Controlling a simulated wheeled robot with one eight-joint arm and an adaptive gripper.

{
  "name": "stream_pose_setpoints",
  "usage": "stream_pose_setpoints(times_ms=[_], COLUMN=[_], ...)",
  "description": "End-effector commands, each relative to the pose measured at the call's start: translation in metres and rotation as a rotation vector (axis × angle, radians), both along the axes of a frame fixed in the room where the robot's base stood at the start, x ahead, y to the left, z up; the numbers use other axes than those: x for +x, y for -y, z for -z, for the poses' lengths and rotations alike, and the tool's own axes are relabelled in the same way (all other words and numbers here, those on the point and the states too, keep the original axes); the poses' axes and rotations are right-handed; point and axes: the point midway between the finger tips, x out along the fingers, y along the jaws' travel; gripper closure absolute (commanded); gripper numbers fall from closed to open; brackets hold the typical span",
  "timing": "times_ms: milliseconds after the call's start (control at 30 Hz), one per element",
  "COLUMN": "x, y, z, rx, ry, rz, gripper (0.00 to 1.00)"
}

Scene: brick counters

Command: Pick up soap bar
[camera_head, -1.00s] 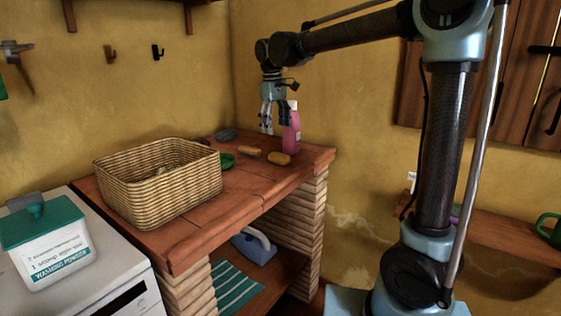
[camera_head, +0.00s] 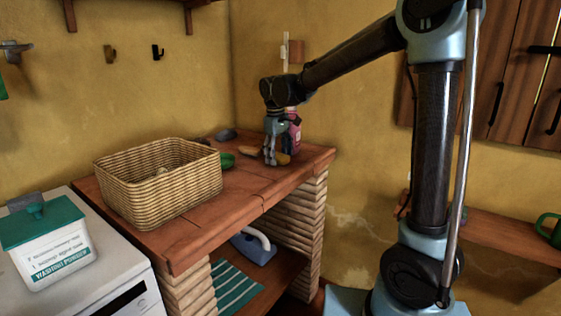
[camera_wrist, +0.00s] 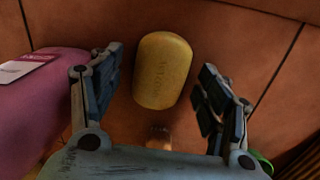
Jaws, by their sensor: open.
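The soap bar (camera_wrist: 163,70) is a yellow rounded block lying on the brown tiled counter, seen in the wrist view between my two open fingers. In the head view the yellow soap bar (camera_head: 283,158) shows partly behind my gripper (camera_head: 270,160), which is down at the counter top. In the wrist view my gripper (camera_wrist: 155,88) has one finger on each side of the bar, with a gap to both. The gripper holds nothing.
A pink bottle (camera_wrist: 40,100) stands close beside my left finger; it also shows behind the gripper (camera_head: 294,132). A wicker basket (camera_head: 165,195) and a green item (camera_head: 227,160) lie to the left on the counter (camera_head: 215,228). The counter's front right is clear.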

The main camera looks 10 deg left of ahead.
Motion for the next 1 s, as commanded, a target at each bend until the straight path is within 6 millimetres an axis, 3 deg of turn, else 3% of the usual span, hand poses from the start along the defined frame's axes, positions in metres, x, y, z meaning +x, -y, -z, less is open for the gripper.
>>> stream_pose_setpoints(times_ms=[267, 367, 500, 833, 1000], x=[0.000, 0.000, 0.000, 0.000, 0.000], y=[0.000, 0.000, 0.000, 0.000, 0.000], z=[0.003, 0.003, 0.003, 0.002, -0.014], rx=[0.000, 0.000, 0.000, 0.000, 0.000], ry=[0.000, 0.000, 0.000, 0.000, 0.000], rz=[0.000, 0.000, 0.000, 0.000, 0.000], gripper=[0.30, 0.48, 0.79, 0.80, 0.80])
